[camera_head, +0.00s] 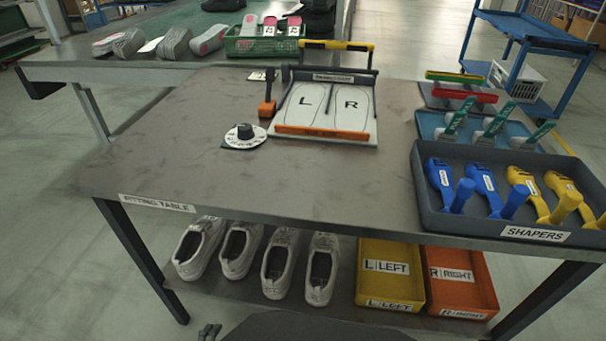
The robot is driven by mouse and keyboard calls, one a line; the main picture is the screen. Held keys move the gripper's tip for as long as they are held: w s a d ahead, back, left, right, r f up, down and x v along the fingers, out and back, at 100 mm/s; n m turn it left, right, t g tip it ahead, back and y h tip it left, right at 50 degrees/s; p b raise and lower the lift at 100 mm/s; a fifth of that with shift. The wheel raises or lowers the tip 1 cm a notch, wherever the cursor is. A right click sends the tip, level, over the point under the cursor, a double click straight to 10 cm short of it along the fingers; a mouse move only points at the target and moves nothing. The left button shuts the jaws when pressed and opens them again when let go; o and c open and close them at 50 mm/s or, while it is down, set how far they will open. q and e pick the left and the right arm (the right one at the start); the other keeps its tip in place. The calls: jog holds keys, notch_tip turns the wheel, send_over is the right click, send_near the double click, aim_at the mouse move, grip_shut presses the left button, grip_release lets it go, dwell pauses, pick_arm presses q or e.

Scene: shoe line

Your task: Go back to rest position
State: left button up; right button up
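Small dark tips, which look like my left gripper (209,332), show at the bottom edge, in front of the fitting table's lower shelf. Most of that gripper is cut off, so I cannot tell whether it is open or shut. My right gripper is not in view. The fitting table (160,150) stands ahead, and no gripper is over its top.
On the table are an L/R fitting board (325,108), a round dial (244,136), and a shapers tray (450,220) at right. Several shoes (278,262), a yellow left bin (388,270) and an orange right bin (460,280) sit below. The table's left half is clear.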

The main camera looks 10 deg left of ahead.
pick_arm(q)
jog(key=s+d+r+n+g, duration=0.1)
jog(key=s+d+n+g, duration=0.25)
jog(key=s+n, duration=0.35)
jog(key=s+d+r+n+g, duration=0.1)
jog(key=s+d+n+g, duration=0.1)
jog(key=s+n+g, duration=0.45)
jog(key=s+a+r+p, duration=0.1)
jog(key=s+r+p, duration=0.5)
jog(key=p, duration=0.8)
jog(key=s+a+r+n+t+p, duration=0.1)
jog(key=s+r+p, duration=0.6)
jog(key=p, duration=0.8)
notch_tip(320, 180, up, 4)
jog(key=shift+f, duration=0.2)
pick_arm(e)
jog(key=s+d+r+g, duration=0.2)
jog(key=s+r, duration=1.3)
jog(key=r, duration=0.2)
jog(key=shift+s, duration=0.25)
